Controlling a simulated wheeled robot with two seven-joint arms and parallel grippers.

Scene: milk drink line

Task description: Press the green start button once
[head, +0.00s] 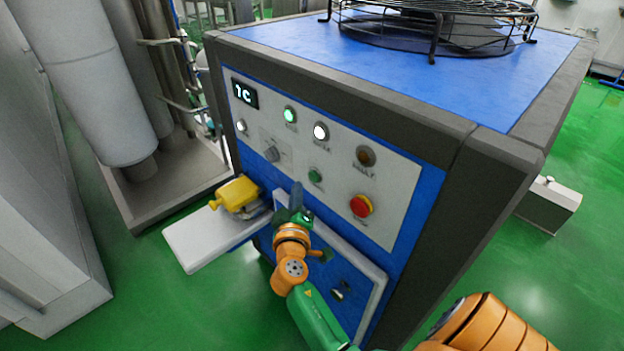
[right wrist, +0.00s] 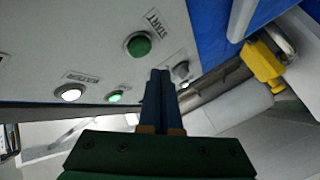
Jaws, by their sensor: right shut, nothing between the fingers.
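The green start button (head: 315,175) is on the white control panel, in the lower row. In the right wrist view, the button (right wrist: 138,45) sits under the label START, up and to the left of the fingertips. My right gripper (head: 297,190) is in front of the panel, just left of and below the button in the head view. Its dark blue fingers (right wrist: 160,75) are shut together with nothing between them. The fingertips do not overlap the button in either view; I cannot tell how far they are from the panel. My left gripper is not in view.
A grey selector knob (head: 271,154) is left of the button, and a red mushroom button (head: 360,206) is to its right. Above are a lit green lamp (head: 290,115), a lit white lamp (head: 320,131) and a display (head: 244,94). A yellow part (head: 236,193) juts out at left.

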